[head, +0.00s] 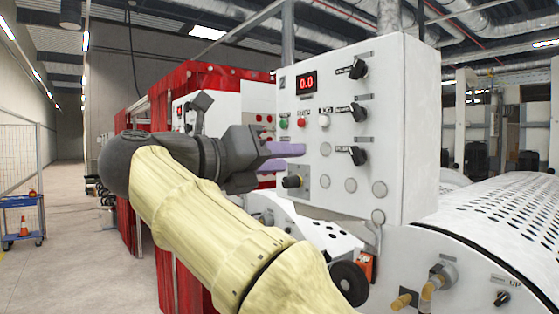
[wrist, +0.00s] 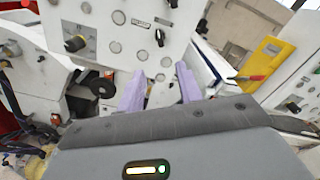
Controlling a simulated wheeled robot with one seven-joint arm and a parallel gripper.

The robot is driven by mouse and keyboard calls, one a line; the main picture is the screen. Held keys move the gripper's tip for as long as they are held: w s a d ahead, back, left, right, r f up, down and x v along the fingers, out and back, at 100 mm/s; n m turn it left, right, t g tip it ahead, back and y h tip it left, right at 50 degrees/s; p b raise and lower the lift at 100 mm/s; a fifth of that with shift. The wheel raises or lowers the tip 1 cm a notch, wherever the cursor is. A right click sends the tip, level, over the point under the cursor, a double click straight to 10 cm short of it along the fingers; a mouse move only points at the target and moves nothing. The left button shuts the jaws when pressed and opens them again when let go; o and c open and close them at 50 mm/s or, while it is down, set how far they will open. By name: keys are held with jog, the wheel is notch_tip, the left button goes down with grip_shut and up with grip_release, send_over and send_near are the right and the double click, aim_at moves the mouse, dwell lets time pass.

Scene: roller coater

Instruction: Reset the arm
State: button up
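My gripper (head: 280,156) is in front of the white control box (head: 410,130), with its purple fingers pointing at the lower left of the panel. In the wrist view the two fingers of my gripper (wrist: 160,88) stand apart with nothing between them. The panel shows behind them, and I cannot tell how far away it is. My arm is bent, with a yellow sleeve over its lower part.
The panel has a red display (head: 306,83), a green button (head: 284,123), a red button (head: 301,122) and several black knobs. A perforated white roller cover (head: 500,220) lies at right. Red curtains (head: 205,78) hang behind my arm. A blue cart (head: 22,218) stands left; the aisle floor (head: 75,255) is clear.

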jog(key=w+a+f+n+t+y, duration=0.1)
jog(key=w+a+n+t+y, duration=0.15)
jog(key=w+n+t, duration=0.5)
jog(key=w+a+f+n+t+y, duration=0.1)
jog(key=w+f+n+t+y, duration=0.2)
jog(key=n, duration=0.7)
jog(key=w+d+f+n+g+y, duration=0.1)
jog(key=w+f+n+g+y, duration=0.15)
jog(key=f+n+y, duration=0.5)
jog(key=w+d+f+n+g+y, duration=0.1)
jog(key=w+f+n+y, duration=0.25)
jog(key=f+n, duration=0.65)
jog(key=s+d+f+n+g, duration=0.1)
jog(key=s+d+f+g, duration=0.15)
jog(key=f, duration=0.45)
jog(key=s+d+f+n+g, duration=0.1)
jog(key=s+d+f+g, duration=0.15)
jog(key=f, duration=0.45)
jog(key=s+d+f+n+g, duration=0.1)
jog(key=s+d+f+g, duration=0.15)
jog(key=f, duration=0.45)
jog(key=s+d+f+n+g+h, duration=0.1)
jog(key=s+d+f+g, duration=0.2)
jog(key=s+f, duration=0.4)
jog(key=s+d+f+n+g+h, duration=0.1)
jog(key=s+d+f+g, duration=0.3)
jog(key=s, duration=0.9)
notch_tip(320, 180, down, 3)
jog(key=shift+d+n, duration=0.3)
jog(key=shift+d, duration=0.25)
